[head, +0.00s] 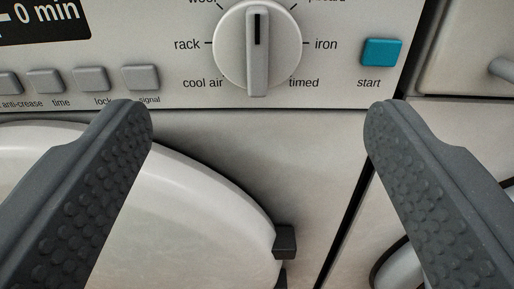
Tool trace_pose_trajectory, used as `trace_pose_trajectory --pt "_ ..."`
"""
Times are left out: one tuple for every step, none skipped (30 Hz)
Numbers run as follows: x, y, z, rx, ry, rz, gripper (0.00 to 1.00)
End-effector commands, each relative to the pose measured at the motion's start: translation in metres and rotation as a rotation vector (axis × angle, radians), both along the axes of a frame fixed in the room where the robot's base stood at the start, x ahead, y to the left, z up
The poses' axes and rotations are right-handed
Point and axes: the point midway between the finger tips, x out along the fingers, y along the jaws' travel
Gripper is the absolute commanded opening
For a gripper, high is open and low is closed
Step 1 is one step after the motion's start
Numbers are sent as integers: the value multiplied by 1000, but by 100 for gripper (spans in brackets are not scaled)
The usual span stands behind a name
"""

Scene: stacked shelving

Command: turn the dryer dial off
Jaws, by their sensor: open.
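The dryer dial (257,48) is a round white knob with a raised vertical grip bar, at the top middle of the head view. A black mark on the bar points straight up. Labels around it read rack, cool air, timed and iron; the upper labels are cut off by the frame edge. My gripper (258,115) is open and empty. Its two dark grey textured fingers stand wide apart, one on each side and lower in the picture than the dial. Neither finger appears to touch the dial.
A teal start button (381,52) sits right of the dial. Several grey buttons (93,79) and a black display (42,17) reading 0 min are at left. The round dryer door (200,215) with a dark latch (285,241) lies below. Another appliance (470,60) is at right.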

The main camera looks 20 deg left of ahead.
Motion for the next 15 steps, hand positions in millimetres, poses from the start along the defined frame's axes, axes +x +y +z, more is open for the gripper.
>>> trace_pose_trajectory --pt "-9 -4 0 1 3 -3 70" --pt "-13 -5 0 0 4 -2 70" --pt "-19 -8 -1 -1 5 -2 70" --pt "-23 -9 -1 0 5 -2 70" --pt "-27 -11 -1 0 5 -3 70" --pt "-33 -12 -1 0 5 -3 70" --pt "-36 -14 -1 1 4 -3 70" --pt "-39 -15 -1 1 4 -2 70" --pt "-43 -16 -1 0 3 -1 70" --pt "-45 -16 -1 -1 3 0 70" --pt "-47 -17 0 -1 2 0 70" --pt "-50 -18 0 -1 2 -1 70" --pt "-51 -19 0 0 1 -1 70" --pt "-53 -19 0 -1 1 0 70" --pt "-54 -20 0 -1 1 0 70"
